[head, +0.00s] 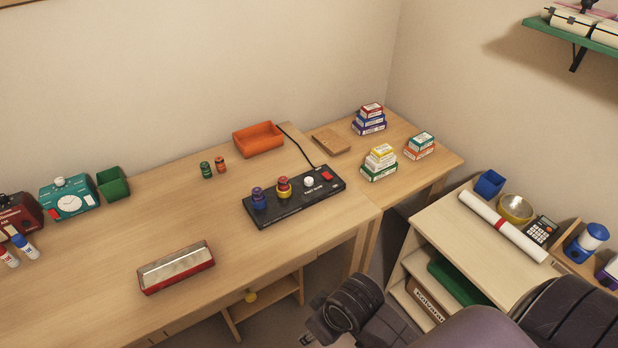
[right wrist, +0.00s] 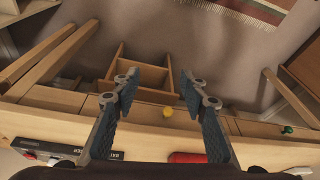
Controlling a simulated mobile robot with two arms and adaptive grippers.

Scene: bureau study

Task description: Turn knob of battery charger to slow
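A long black device (head: 295,196) lies on the wooden desk, and I take it to be the battery charger. It carries a white knob (head: 308,182), a red switch (head: 327,177) and two stacked coloured posts, one blue and purple (head: 259,198), one red and yellow (head: 284,187). The knob's markings are too small to read. In the right wrist view a black strip (right wrist: 75,150) with letters starting "BAT" shows at the lower left. My right gripper (right wrist: 157,85) is open and empty, its fingers pointing past the desk's front edge. My left gripper is not in view.
A red-sided metal tin (head: 176,267) lies near the front edge. Two small cylinders (head: 213,167), an orange bin (head: 258,139) and stacked boxes (head: 381,162) stand behind. A teal dial box (head: 68,198) is at left. Clear desk lies between tin and charger.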

